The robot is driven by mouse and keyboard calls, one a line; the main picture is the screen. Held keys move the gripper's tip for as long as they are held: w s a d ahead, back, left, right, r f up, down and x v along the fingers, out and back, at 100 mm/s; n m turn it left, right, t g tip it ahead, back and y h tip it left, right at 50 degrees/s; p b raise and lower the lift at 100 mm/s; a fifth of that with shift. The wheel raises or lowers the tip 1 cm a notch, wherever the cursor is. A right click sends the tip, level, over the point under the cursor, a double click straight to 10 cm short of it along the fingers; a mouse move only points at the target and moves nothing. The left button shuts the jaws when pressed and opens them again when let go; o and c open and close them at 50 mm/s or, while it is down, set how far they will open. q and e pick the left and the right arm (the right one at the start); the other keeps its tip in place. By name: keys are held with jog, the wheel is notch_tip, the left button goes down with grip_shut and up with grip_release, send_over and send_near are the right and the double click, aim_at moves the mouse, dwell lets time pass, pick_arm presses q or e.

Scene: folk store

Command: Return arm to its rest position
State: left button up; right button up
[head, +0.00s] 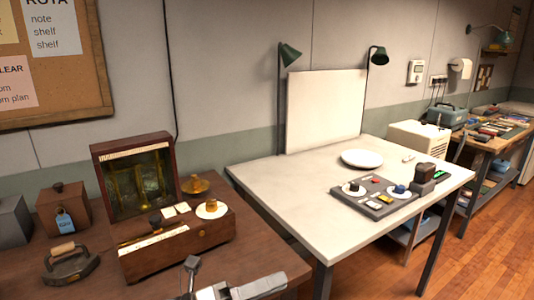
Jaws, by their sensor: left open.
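My left gripper (224,280) shows at the bottom edge of the head view, in front of the brown wooden table (85,280). Its jaws are apart and I see nothing between them. The picture's lower edge cuts off part of it and most of the arm. My right gripper is not in view.
On the wooden table are an old iron (72,265), a brown box with a blue tag (64,212) and a brass piece (196,185). The white table (300,200) holds a grey tray (372,210) and a white disc (362,158). Two green lamps stand behind it.

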pick_arm(q)
jog(key=a+f+n+t+y, duration=0.5)
jog(key=f+n+y, duration=0.1)
jog(key=n, duration=0.6)
jog(key=a+f+n+t+y, duration=0.4)
jog(key=f+n+t+y, duration=0.2)
jog(key=n, duration=0.7)
jog(key=s+a+f+n+g+y, duration=0.2)
jog(key=s+a+f+n+g, duration=0.1)
jog(key=s+f+n, duration=0.3)
jog(key=s+a+f+n+g+y, duration=0.3)
jog(key=s+f+n, duration=0.3)
jog(key=f, duration=0.3)
jog(key=shift+s+a, duration=0.5)
jog(key=shift+s, duration=0.25)
jog(key=shift+f, duration=0.1)
dwell(1.2)
